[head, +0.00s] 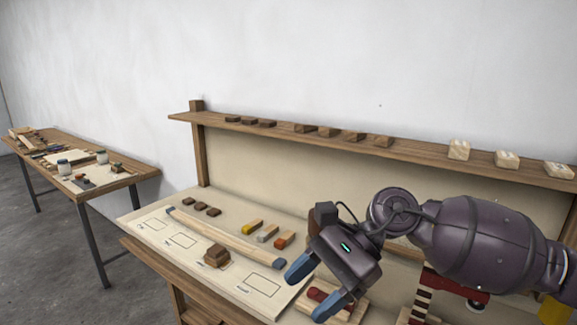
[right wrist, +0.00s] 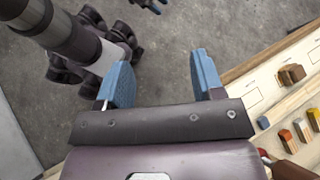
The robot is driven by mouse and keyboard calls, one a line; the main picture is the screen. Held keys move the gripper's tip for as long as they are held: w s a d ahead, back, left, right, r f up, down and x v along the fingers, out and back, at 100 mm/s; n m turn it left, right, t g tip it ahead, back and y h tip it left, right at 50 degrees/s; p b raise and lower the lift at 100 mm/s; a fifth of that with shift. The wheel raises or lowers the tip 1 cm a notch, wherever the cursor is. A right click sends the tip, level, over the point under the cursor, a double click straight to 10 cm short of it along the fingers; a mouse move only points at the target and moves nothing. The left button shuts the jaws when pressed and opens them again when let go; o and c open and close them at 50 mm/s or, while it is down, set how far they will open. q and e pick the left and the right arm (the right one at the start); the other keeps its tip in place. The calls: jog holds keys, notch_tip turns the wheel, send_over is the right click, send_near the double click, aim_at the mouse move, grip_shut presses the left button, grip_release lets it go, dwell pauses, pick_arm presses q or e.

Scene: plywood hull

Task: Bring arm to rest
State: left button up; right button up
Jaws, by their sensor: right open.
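My right gripper (head: 315,287) comes in from the right in the head view, above the front part of the workbench. Its blue fingers are apart with nothing between them. In the right wrist view the open fingers (right wrist: 158,80) have bare floor behind them, and the bench lies to the right. My right arm (head: 480,240) reaches across the right side of the head view. My left gripper does not show clearly in the head view.
A pale board (head: 160,228) with outlined boxes holds a brown block (head: 215,255), a long wooden strip (head: 225,238) and several coloured blocks. A shelf (head: 410,153) with blocks runs behind. A side table (head: 135,172) stands left, with grey floor (head: 60,270) before it.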

notch_tip(320, 180, up, 4)
jog(key=a+r+m+t+y, duration=0.1)
jog(key=a+m+t+y, duration=0.2)
jog(key=m+t+y, duration=1.1)
jog(key=w+d+f+m+t+h, duration=0.2)
jog(key=d+f+m+t+h, duration=0.45)
jog(key=m, duration=0.85)
jog(key=w+d+f+m+t+h, duration=0.3)
jog(key=d+m+h, duration=0.5)
jog(key=m+h, duration=0.6)
jog(key=s+d+f+m+g+h, duration=0.4)
jog(key=s+d+f+m+g, duration=0.4)
jog(key=f+m, duration=0.5)
jog(key=s+d+f+m+g, duration=0.25)
jog(key=s+f+g, duration=0.2)
jog(key=s, duration=0.45)
jog(key=s+d+f+m+g, duration=0.25)
jog(key=s+f, duration=0.25)
jog(key=s, duration=0.4)
jog(key=w+f+t, duration=0.7)
jog(key=f, duration=0.3)
jog(key=shift+w+f, duration=0.2)
